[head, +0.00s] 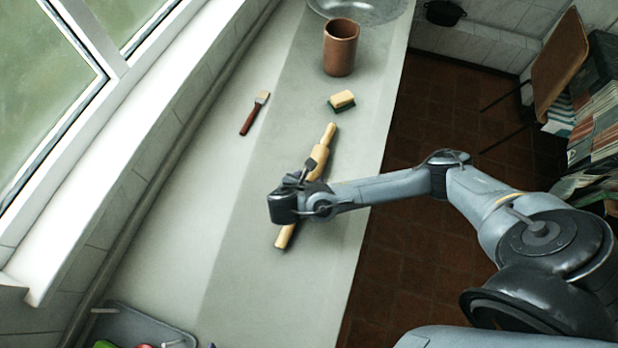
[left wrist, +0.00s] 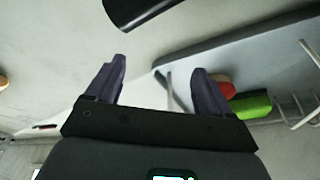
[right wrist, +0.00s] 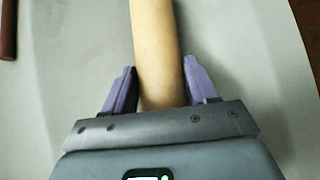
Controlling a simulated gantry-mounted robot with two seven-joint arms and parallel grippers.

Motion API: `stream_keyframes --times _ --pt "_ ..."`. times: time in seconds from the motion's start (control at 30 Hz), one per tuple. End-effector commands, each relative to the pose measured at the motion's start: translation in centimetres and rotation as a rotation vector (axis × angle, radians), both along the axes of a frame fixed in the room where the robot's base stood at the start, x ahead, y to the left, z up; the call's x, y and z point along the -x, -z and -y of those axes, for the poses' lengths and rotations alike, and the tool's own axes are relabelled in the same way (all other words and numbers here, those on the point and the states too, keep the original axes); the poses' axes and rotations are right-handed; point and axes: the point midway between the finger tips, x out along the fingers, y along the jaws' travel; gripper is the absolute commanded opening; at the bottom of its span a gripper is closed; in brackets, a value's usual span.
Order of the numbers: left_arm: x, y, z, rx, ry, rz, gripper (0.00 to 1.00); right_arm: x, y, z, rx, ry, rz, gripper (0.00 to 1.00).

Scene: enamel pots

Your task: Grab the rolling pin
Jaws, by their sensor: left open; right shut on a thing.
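The wooden rolling pin (head: 322,152) lies lengthwise on the counter, one handle pointing up and the other down in the head view. My right gripper (head: 311,168) is over its middle and hides part of it. In the right wrist view the pin (right wrist: 155,35) runs between the two purple fingers of the right gripper (right wrist: 159,75), which is shut on it. Whether the pin is lifted off the counter I cannot tell. My left gripper (left wrist: 160,66) is open and empty in the left wrist view, and it does not show in the head view.
A sponge (head: 342,101), brown pot (head: 340,48) and metal basin (head: 362,8) stand beyond the pin. A brush (head: 255,112) lies to its left. A grey dish rack (head: 150,323) is at the bottom left. The counter between rack and pin is clear.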

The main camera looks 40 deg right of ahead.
Motion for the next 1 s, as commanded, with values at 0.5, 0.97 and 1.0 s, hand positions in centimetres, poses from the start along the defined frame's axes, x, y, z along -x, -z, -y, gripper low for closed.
stream_keyframes --times 0.5,0.97,1.0 --pt "0.0 -0.2 0.1 0.004 -0.003 -0.001 0.82 0.0 -0.8 0.0 -0.001 0.000 0.001 0.09" --pt "0.0 -2.1 -0.2 -0.009 0.004 -0.001 0.82 3.4 -6.8 2.4 0.003 0.000 -0.002 0.09" --pt "0.0 -2.4 -0.2 -0.009 0.005 -0.001 0.82 4.0 -7.3 2.8 0.003 0.001 -0.001 0.09"
